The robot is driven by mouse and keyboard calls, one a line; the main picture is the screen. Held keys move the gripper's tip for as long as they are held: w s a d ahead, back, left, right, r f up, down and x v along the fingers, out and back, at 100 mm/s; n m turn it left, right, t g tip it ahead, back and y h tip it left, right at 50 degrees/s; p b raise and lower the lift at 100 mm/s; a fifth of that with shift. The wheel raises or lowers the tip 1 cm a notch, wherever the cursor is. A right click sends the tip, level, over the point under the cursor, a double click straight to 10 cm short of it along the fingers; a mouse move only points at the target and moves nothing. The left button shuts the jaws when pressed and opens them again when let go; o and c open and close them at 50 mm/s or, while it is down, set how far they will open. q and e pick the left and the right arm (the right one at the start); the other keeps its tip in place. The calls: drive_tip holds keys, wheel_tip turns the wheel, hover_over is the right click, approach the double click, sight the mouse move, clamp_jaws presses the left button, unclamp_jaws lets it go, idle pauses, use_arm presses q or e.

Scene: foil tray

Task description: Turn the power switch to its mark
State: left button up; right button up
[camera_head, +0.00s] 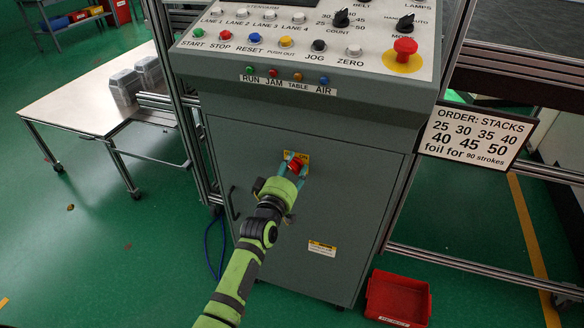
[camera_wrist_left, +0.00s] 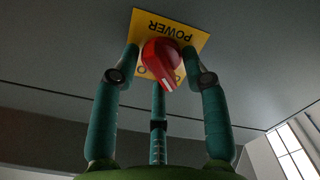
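The power switch is a red rotary knob (camera_wrist_left: 162,62) on a yellow plate (camera_wrist_left: 186,36) marked POWER, which reads upside down in the left wrist view. The knob's white line points to the bottom of that view, slightly right. A round mark shows at the knob's lower left. In the head view the knob (camera_head: 295,166) sits on the grey cabinet's front (camera_head: 330,210). My left gripper (camera_wrist_left: 160,62) has its three fingers spread around the knob, with small gaps seeming to show at its sides. Contact is hard to judge. My right gripper is out of view.
The sloped control panel (camera_head: 300,52), with buttons, knobs and a red emergency stop (camera_head: 405,48), overhangs the switch. A door handle (camera_head: 231,204) is left of my wrist. A red bin (camera_head: 398,299) lies on the floor at right. A table (camera_head: 80,95) stands at left.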

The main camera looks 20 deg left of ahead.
use_arm(q)
drive_tip(key=shift+s, duration=0.15)
drive_tip(key=s, duration=1.1)
drive_tip(key=shift+s+a, duration=0.2)
drive_tip(key=shift+s, duration=0.15)
drive_tip(key=shift+f, duration=0.1)
drive_tip(key=s+d+f+m+g, duration=0.1)
drive_tip(key=s+f+m+g, duration=0.3)
drive_tip(key=f, duration=0.7)
drive_tip(key=s+d+f+g, duration=0.15)
drive_tip(key=s+f, duration=0.35)
drive_tip(key=f, duration=0.5)
drive_tip(key=s+f+m+g, duration=0.25)
drive_tip(key=s+f, duration=0.25)
drive_tip(key=f, duration=0.6)
drive_tip(key=s+a+f+m+g, duration=0.1)
drive_tip(key=s+f, duration=0.4)
drive_tip(key=s, duration=0.5)
drive_tip(key=s+a+f+m+g, duration=0.2)
drive_tip(key=s+f+g, duration=0.3)
drive_tip(key=s, duration=0.6)
drive_tip(key=s+a+f+m+g, duration=0.1)
drive_tip(key=s+a+f+g, duration=0.1)
drive_tip(key=s+f, duration=0.5)
drive_tip(key=s+g, duration=0.1)
drive_tip(key=s, duration=0.2)
drive_tip(key=shift+s+a+m+y, duration=0.25)
drive_tip(key=shift+a+m+y, duration=0.05)
drive_tip(key=shift+m, duration=0.05)
